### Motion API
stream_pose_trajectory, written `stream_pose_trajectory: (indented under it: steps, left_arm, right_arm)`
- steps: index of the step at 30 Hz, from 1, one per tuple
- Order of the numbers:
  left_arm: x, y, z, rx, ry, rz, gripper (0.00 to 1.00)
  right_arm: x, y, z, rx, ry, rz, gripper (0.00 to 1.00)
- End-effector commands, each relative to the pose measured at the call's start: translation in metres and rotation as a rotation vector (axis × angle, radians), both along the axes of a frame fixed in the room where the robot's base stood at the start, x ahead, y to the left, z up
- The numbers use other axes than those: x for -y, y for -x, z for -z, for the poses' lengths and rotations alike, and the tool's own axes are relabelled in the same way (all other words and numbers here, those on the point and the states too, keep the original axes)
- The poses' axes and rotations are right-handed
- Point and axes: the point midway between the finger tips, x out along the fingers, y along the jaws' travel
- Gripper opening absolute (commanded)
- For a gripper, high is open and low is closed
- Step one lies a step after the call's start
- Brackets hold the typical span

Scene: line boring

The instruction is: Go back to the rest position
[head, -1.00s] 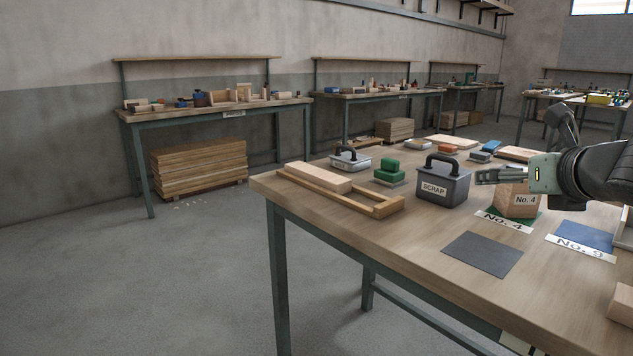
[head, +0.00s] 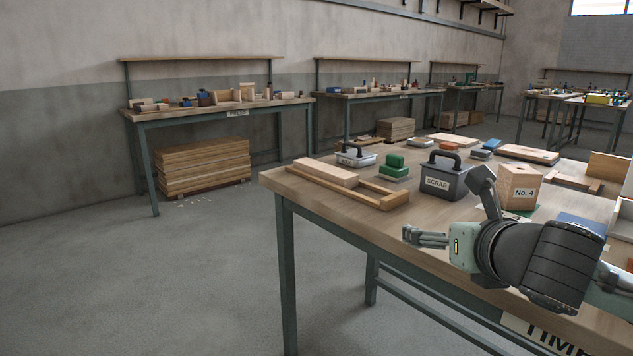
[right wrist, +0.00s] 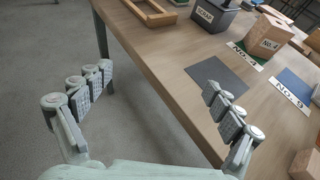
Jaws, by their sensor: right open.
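My right gripper (head: 424,237) is open and empty in the head view, in front of the workbench's near edge. In the right wrist view its two fingers (right wrist: 158,95) are spread wide, with the bench edge and floor between and beyond them. A wooden block marked No. 4 (head: 519,187) stands on the bench behind my right arm. It also shows in the right wrist view (right wrist: 268,36), behind the No. 4 label and apart from the fingers. My left gripper is not in view.
The workbench (head: 330,205) holds a SCRAP box (head: 444,181), a wooden frame (head: 385,200), green blocks (head: 395,164) and a blue mat (head: 580,225). A dark mat (right wrist: 222,84) lies near the bench edge. The floor (head: 150,280) at the left is clear.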

Motion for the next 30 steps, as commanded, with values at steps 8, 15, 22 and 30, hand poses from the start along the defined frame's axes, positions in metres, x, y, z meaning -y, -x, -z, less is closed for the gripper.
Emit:
stream_pose_trajectory:
  steps: [8, 15, 22, 30]
  left_arm:
    - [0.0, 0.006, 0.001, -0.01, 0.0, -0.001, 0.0]
    - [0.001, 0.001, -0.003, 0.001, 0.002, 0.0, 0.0]
    - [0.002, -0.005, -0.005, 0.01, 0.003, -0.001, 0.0]
    - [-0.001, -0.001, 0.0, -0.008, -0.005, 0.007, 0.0]
  right_arm:
    - [-0.021, 0.015, 0.01, -0.004, -0.002, 0.0, 0.92]
    - [-0.018, 0.015, 0.011, -0.001, 0.0, 0.009, 0.92]
    - [-0.018, 0.015, 0.011, -0.001, 0.001, 0.008, 0.92]
    - [-0.023, 0.012, 0.014, 0.001, -0.026, 0.005, 0.92]
